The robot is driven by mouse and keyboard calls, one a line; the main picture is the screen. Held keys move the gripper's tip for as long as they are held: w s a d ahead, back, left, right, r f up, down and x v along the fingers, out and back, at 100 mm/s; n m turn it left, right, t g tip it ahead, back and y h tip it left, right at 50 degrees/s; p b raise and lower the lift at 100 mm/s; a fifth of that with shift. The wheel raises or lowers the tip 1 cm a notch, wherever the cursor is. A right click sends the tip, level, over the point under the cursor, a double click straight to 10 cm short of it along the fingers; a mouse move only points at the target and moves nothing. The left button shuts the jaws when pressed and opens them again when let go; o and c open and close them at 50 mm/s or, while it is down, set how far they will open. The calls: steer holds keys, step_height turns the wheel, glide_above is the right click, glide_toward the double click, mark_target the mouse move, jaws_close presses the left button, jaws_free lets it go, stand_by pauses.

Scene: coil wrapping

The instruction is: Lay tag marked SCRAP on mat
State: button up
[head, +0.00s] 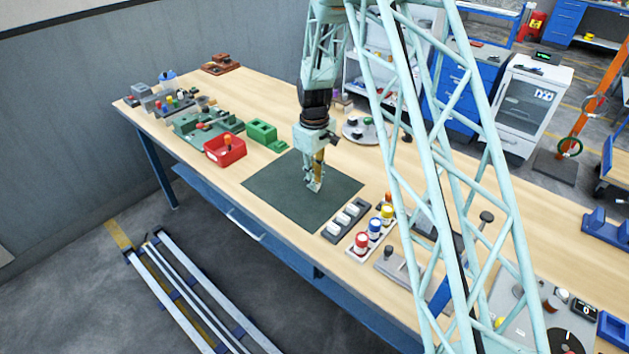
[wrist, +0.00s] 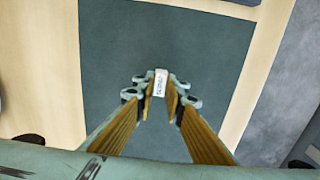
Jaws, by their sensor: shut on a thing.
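The dark green mat (head: 275,195) lies flat on the wooden bench. It fills the middle of the wrist view (wrist: 200,40). My gripper (head: 314,186) points down over the mat. In the wrist view my gripper (wrist: 161,95) is shut on a small white tag (wrist: 160,80) between its fingertips. The tag has dark lettering on its face, too small to read for sure. I cannot tell whether the tag touches the mat. In the head view the fingertips hide most of the tag.
A dark holder with white pieces (head: 334,229) stands by the mat's right edge, beside a tray with red, blue and yellow-topped pots (head: 362,241). A red bin (head: 226,150) and a green block (head: 262,132) stand beyond the mat's left. Much of the mat is bare.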

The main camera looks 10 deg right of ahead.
steer(key=o, duration=0.7)
steer(key=shift+c, duration=0.2)
steer(key=shift+r, duration=0.1)
step_height(320, 180, up, 12)
stand_by(0.5)
steer(key=shift+r, duration=0.1)
stand_by(0.6)
